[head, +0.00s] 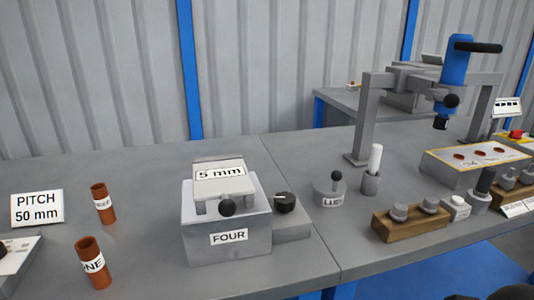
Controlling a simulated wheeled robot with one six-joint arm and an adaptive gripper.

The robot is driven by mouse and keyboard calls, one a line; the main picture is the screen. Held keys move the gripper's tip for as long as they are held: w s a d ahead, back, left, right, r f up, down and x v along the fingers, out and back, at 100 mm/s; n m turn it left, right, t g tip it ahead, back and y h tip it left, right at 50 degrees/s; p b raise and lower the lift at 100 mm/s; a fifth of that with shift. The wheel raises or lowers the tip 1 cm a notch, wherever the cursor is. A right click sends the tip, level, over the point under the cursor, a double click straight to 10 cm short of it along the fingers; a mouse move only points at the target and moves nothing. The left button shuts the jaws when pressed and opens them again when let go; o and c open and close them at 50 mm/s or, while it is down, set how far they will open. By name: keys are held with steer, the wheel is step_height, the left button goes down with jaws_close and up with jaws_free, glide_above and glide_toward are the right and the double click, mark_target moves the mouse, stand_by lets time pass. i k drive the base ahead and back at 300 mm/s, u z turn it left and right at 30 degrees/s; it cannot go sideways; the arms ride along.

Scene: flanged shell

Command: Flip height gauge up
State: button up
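A light grey plate marked "5 mm" (222,187) with a black ball knob (227,208) at its front sits over the top of a grey box labelled "FOUR" (205,242). It appears to be the height gauge, lying folded down across the box; its exact tilt is hard to tell. A black dial knob (285,202) is on a low block at the box's right side. My gripper does not show; only dark shapes, possibly part of my arm, cut into the bottom right corner.
Brown tubes stand left of the box, one labelled "ONE" (92,265), another (102,204) behind it. A "PITCH 50 mm" sign (38,208) is further left. A round "LIE" base (328,194), wooden block (410,221) and blue-handled press (456,62) stand right.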

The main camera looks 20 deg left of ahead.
mark_target(224, 180)
steer(key=k, duration=1.2)
steer(key=u, duration=0.7)
steer(key=i, duration=1.05)
steer(key=z, duration=0.2)
